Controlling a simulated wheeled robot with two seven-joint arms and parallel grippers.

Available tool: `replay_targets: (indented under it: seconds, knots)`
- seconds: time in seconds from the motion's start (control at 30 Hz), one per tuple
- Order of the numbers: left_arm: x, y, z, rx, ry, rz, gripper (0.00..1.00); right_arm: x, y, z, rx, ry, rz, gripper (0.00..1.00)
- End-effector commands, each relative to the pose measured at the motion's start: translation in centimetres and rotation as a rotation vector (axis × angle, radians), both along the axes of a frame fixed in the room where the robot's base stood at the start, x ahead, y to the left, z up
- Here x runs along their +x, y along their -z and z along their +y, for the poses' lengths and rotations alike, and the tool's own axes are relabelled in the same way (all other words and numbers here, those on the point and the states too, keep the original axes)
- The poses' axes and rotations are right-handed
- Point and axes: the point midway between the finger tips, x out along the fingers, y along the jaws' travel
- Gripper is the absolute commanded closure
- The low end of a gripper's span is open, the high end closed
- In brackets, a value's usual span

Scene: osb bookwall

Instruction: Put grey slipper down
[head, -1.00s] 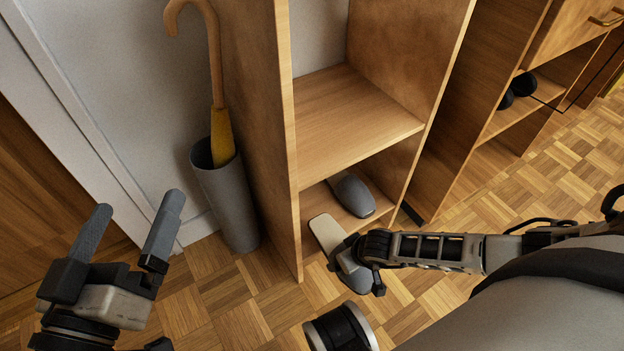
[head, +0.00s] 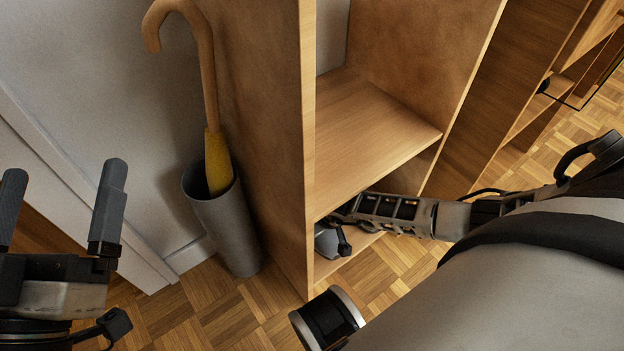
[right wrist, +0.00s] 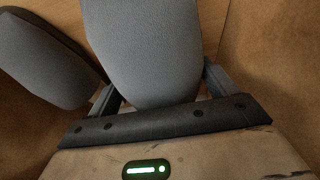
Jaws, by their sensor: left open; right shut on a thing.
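In the right wrist view a grey slipper (right wrist: 145,50) sits between the two fingers of my right gripper (right wrist: 162,88), which is shut on it. In the head view a small grey part of this slipper (head: 325,241) shows beside my right gripper (head: 338,232), inside the lowest compartment of the wooden shelf unit (head: 308,130). The rest is hidden by the shelf above. A second grey slipper (right wrist: 45,62) lies to its left in the right wrist view. I cannot tell whether the held slipper touches the compartment floor. My left gripper (head: 62,200) is open and empty.
A grey umbrella bin (head: 228,225) with a yellow umbrella (head: 217,155) stands left of the shelf unit. The middle shelf (head: 370,125) is bare, just above my right arm. Parquet floor (head: 205,310) is clear in front.

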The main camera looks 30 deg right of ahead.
Motion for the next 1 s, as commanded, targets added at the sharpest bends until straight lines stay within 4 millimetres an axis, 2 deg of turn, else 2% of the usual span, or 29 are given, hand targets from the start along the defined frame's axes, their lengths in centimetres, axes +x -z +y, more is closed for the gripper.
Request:
replay_targets:
  seconds: [0.03,0.13,0.3,0.43,0.73,0.77,0.8,1.0]
  knots:
    - [0.0,0.1,0.0,0.012,-0.005,-0.043,0.00,0.3,0.8,0.2,0.002,-0.001,-0.001,0.44]
    - [-0.4,-2.3,0.0,0.062,-0.019,-0.264,0.00,0.3,2.4,0.4,0.002,-0.005,0.000,0.44]
    - [-1.5,-4.7,-0.2,0.108,-0.033,-0.484,0.00,0.5,3.5,0.6,0.001,-0.011,-0.002,0.44]
    - [-1.8,-5.3,-0.3,0.115,-0.036,-0.524,0.00,0.6,3.5,0.6,0.000,-0.013,-0.003,0.44]
    - [-1.8,-5.3,-0.3,0.113,-0.036,-0.518,0.00,0.6,3.7,0.6,0.001,-0.014,-0.002,0.44]
    - [-1.8,-5.3,-0.3,0.113,-0.036,-0.518,0.00,0.5,3.8,0.6,0.001,-0.014,-0.002,0.10]
    - [-1.8,-5.3,-0.3,0.113,-0.036,-0.518,0.00,0.5,3.8,0.6,0.001,-0.013,-0.002,0.00]
    - [-1.8,-5.3,-0.3,0.112,-0.036,-0.517,0.00,0.5,3.7,0.6,0.001,-0.013,-0.002,0.00]
